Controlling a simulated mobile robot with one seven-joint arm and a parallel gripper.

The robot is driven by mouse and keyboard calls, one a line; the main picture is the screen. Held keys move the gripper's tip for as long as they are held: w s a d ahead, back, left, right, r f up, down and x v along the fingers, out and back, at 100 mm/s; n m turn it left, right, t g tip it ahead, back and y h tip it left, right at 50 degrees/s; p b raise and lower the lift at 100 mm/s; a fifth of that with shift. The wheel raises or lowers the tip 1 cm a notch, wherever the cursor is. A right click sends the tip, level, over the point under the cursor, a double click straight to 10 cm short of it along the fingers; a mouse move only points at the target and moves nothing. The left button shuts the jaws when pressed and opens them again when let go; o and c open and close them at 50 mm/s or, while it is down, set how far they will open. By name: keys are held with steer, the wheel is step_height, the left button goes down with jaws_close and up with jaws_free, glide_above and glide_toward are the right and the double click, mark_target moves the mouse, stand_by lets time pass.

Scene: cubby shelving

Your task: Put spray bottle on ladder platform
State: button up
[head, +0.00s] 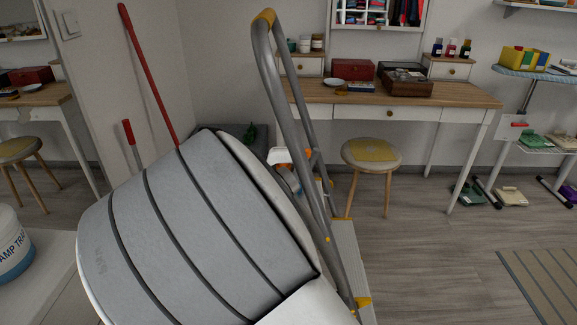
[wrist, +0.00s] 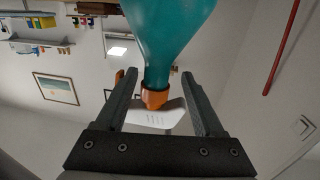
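The spray bottle (wrist: 168,38) has a teal body, an orange collar and a white sprayer head. In the wrist view its head lies between the two fingers of my gripper (wrist: 160,75). The fingers stand on both sides of the head, and no surface shows under the bottle, so it appears held in the air. In the head view, my large arm link hides most of the gripper and bottle; a small orange and white part (head: 284,156) shows behind the ladder rail. The grey ladder (head: 275,75) has yellow fittings and a pale platform (head: 350,260) at lower centre.
A wooden desk (head: 440,95) with boxes stands at the back. A stool (head: 371,155) is in front of it, right of the ladder. A red pole (head: 150,80) leans at the left. A white tub (head: 12,250) stands at the left edge.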

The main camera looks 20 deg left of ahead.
steer(key=shift+r, duration=0.1)
steer(key=shift+r, duration=0.2)
steer(key=s+d+p, duration=0.1)
steer(key=s+p, duration=0.2)
steer(key=s, duration=0.9)
steer(key=shift+f, duration=0.1)
stand_by(0.6)
